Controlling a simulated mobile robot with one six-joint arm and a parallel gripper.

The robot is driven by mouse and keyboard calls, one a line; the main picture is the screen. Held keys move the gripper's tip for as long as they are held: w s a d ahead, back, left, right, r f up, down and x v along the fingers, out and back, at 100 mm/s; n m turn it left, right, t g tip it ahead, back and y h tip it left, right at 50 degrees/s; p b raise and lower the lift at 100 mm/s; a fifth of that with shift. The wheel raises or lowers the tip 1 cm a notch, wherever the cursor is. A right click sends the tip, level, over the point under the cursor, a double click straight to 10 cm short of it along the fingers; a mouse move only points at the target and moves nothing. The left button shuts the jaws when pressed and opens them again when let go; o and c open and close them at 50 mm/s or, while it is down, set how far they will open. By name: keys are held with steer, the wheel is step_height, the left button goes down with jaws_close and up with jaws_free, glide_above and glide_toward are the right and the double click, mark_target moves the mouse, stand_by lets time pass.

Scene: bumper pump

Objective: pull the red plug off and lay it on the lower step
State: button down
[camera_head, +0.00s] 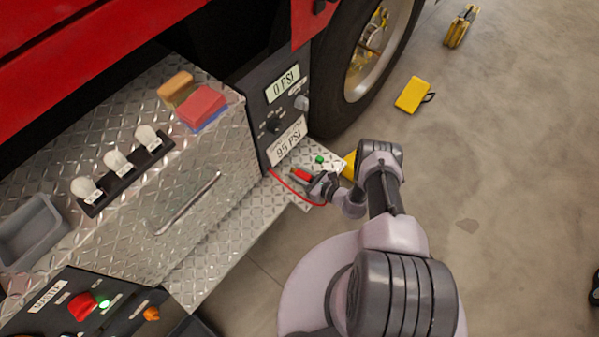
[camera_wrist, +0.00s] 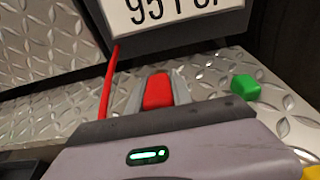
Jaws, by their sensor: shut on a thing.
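The red plug (camera_wrist: 158,91) is between the fingers of my gripper (camera_wrist: 157,86) in the wrist view, which is shut on it. In the head view the plug (camera_head: 302,175) shows at the tips of my gripper (camera_head: 309,178), just over the lower step (camera_head: 210,262). A red cable (camera_head: 290,189) runs from the lower edge of the gauge panel and curves down beside my gripper. In the wrist view the plug is over the diamond-plate step (camera_wrist: 215,68), below the panel. I cannot tell whether it touches the step.
A small green block (camera_head: 320,159) lies on the step right of the plug. The gauge panel (camera_head: 270,110), reading 0 PSI and 95 PSI, stands close behind. The tyre (camera_head: 345,80) is beyond the step's end. A yellow chock (camera_head: 413,95) lies on the floor.

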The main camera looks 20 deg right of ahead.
steer(key=c, duration=1.1)
jaws_free()
steer(key=shift+o, duration=0.2)
